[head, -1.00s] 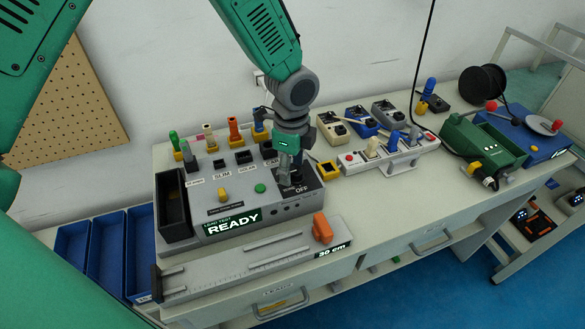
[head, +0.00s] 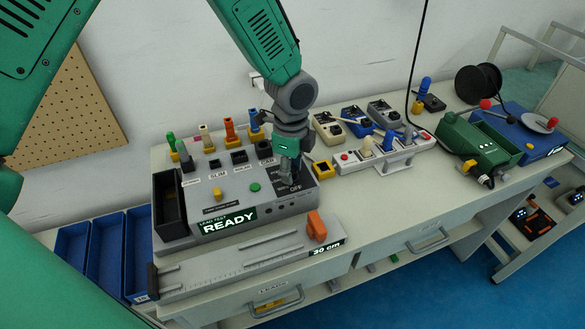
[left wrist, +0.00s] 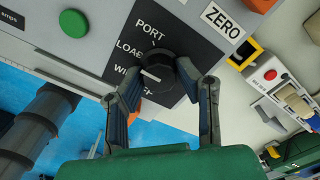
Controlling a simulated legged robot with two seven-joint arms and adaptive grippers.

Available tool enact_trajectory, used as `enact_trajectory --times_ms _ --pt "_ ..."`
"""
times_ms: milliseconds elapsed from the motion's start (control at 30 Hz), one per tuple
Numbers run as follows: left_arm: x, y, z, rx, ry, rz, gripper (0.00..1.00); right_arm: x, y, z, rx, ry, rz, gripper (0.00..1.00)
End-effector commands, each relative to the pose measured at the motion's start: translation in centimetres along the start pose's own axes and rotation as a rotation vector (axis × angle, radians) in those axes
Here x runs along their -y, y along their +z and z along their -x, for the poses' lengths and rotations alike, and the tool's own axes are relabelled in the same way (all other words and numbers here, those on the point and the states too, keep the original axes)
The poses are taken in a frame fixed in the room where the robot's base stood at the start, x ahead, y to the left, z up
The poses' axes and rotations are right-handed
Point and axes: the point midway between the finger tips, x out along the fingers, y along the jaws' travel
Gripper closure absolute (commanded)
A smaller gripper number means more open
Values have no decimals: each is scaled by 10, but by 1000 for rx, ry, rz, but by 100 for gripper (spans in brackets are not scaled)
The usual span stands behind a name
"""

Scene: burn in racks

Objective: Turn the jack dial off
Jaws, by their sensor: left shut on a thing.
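The jack dial (left wrist: 166,66) is a black round knob on a black label plate of the grey test unit (head: 225,192). The plate reads PORT, LOAD and a partly covered WIRE, with another label mostly hidden by a finger. In the head view my left gripper (head: 291,172) comes down over the plate marked OFF and largely hides the dial. My right gripper is not in view.
A power strip (head: 350,164) lies to the right, and a ruled fixture (head: 240,257) with an orange block (head: 316,226) lies in front.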

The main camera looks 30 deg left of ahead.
Motion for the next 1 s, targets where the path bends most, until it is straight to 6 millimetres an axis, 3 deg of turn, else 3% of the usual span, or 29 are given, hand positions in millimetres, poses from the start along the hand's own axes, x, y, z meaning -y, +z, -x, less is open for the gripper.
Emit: enact_trajectory --times_ms 467,1000 --pt "1 5 1 9 0 103 100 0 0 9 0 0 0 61" --pt "0 4 2 9 -1 577 100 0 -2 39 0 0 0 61"
